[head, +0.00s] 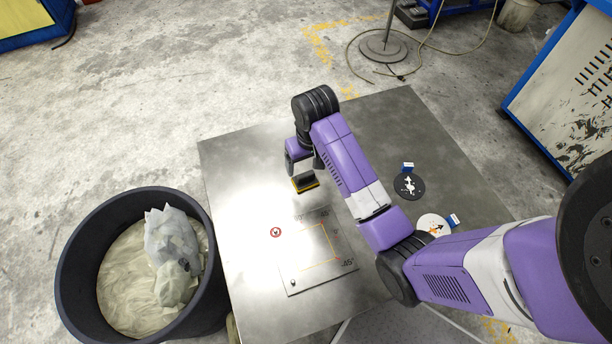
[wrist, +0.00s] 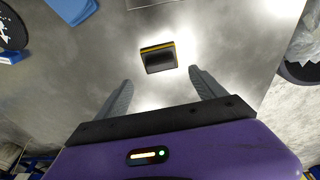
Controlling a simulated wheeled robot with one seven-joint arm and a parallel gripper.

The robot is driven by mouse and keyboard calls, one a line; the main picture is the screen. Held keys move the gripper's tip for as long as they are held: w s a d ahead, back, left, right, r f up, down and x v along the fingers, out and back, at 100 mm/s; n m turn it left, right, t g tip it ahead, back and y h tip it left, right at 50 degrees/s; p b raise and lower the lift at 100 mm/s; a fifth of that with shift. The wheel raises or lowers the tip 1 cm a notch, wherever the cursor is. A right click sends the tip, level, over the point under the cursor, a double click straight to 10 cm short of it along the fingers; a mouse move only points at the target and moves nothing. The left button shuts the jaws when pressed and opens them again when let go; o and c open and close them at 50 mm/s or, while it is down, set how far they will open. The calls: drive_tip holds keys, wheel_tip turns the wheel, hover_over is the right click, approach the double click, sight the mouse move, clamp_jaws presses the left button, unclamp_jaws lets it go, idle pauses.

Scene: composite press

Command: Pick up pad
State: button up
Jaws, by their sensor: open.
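The pad (head: 305,183) is a small black block with a yellow edge, lying on the metal table (head: 380,120). In the wrist view the pad (wrist: 158,58) lies ahead of my gripper, between the lines of its two fingers and beyond their tips. My gripper (wrist: 155,75) is open, with nothing between its fingers. In the head view my gripper (head: 302,168) is just above and behind the pad and partly hidden by my own arm. Whether the fingers touch the pad is not clear in the head view; in the wrist view they look apart from it.
A marked plate (head: 300,270) and a small red-ringed disc (head: 276,232) lie on the table. A black disc (head: 409,187) and a white disc (head: 433,225), each with a blue tab, lie right. A black bin (head: 75,270) with crumpled material stands left. A blue cabinet stands far right.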

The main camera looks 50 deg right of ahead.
sight(305, 174)
drive_tip(key=f, duration=0.7)
drive_tip(key=shift+w+d+f, duration=0.15)
drive_tip(key=shift+w+f, duration=0.05)
drive_tip(key=shift+w, duration=0.2)
drive_tip(key=shift+c, duration=0.2)
drive_tip(key=c, duration=1.1)
drive_tip(key=shift+c, duration=0.2)
drive_tip(key=shift+r, duration=0.15)
wheel_tip(305, 174, up, 20)
drive_tip(key=p, duration=0.4)
drive_tip(key=shift+p, duration=0.3)
